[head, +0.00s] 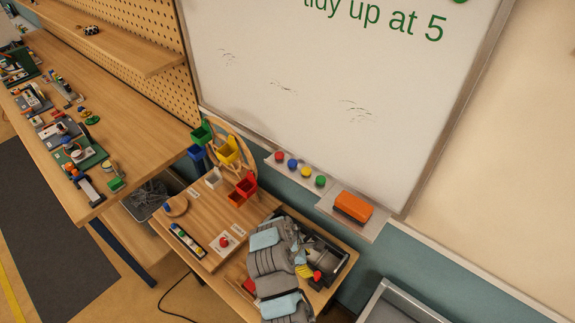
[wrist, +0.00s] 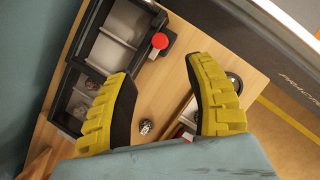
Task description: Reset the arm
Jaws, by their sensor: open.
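My gripper (wrist: 158,85) is open in the wrist view, its two yellow ribbed fingers wide apart with nothing between them. Below the fingers is a wooden table top (wrist: 165,85). In the head view my grey and light-blue arm is bent low over the front right of the small table (head: 200,215). One yellow finger (head: 303,271) shows there beside a black tray (head: 335,262). The arm hides much of that corner and the rest of the gripper.
The wrist view shows the tray's compartments (wrist: 112,52), a red round knob (wrist: 159,41) and a small metallic piece (wrist: 146,127) close by. A wheel with coloured buckets (head: 228,150) stands behind. A whiteboard (head: 330,90) rises at the back. A cluttered workbench (head: 125,125) is left.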

